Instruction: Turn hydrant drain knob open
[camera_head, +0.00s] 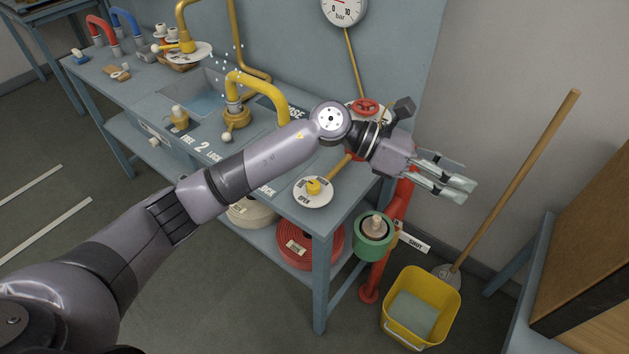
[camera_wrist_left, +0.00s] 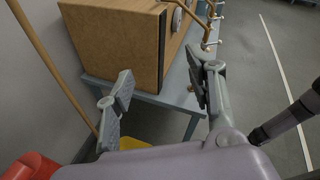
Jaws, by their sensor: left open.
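The red hydrant pipe (camera_head: 369,290) rises from the floor at the bench's right end; my arm and gripper hide its upper part. A green round fitting with a pale central knob (camera_head: 376,224) sits beside it, near a white plate reading SHUT (camera_head: 413,241). I cannot tell for sure which part is the drain knob. My left gripper (camera_head: 458,176) is open and empty, above and to the right of these parts, apart from them. In the left wrist view its fingers (camera_wrist_left: 160,84) are spread with nothing between them. A red surface (camera_wrist_left: 32,167) shows at the lower left there. My right gripper is not in view.
A yellow bucket (camera_head: 433,282) and a long-handled mop (camera_head: 520,172) stand right of the hydrant. A wooden cabinet (camera_head: 590,270) is at the far right. The blue bench carries a yellow knob on a white dial (camera_head: 324,198) and a red handwheel (camera_head: 366,106).

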